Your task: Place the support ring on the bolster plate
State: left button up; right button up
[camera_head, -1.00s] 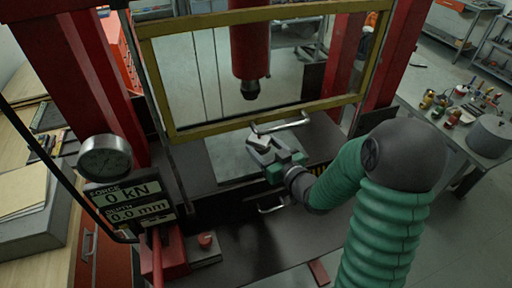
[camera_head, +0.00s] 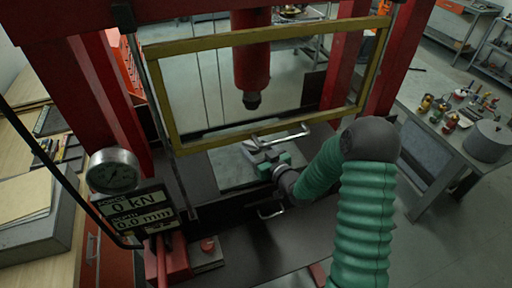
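The bolster plate (camera_head: 229,172) appears as a pale grey flat plate in the press, below the ram (camera_head: 251,62). My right gripper (camera_head: 256,151) reaches in from the right over the plate, just below the guard's metal handle (camera_head: 285,138). Its fingers point left and away from me. They are small and partly behind the guard, so I cannot tell whether they are open or shut, or touching the handle. I cannot make out the support ring for certain. My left gripper is not in view.
A yellow-framed guard (camera_head: 275,127) stands in front of the ram. A gauge (camera_head: 112,171) and a display (camera_head: 138,208) reading 0 kN and 0.0 mm are at the left. The right table (camera_head: 425,150) bears a grey cylinder (camera_head: 489,141) and several small items.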

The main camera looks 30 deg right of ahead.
jog(key=o, duration=0.4)
jog(key=shift+s+a+r, duration=0.1)
jog(key=shift+s, duration=0.05)
jog(key=shift+c, duration=0.2)
jog(key=shift+s, duration=0.2)
jog(key=s, duration=0.2)
jog(key=s+b, duration=0.1)
jog(key=s, duration=0.2)
jog(key=s+r+b, duration=0.1)
jog(key=s, duration=0.1)
jog(key=shift+s, duration=0.25)
jog(key=s+p, duration=0.1)
jog(key=s+r+p, duration=0.1)
jog(key=p, duration=0.1)
jog(key=shift+s+a+r, duration=0.2)
jog(key=shift+s+a, duration=0.05)
jog(key=shift+s, duration=0.15)
jog(key=shift+s+d+f+p, duration=0.15)
jog(key=shift+s+f+p, duration=0.25)
jog(key=shift+s+p, duration=0.15)
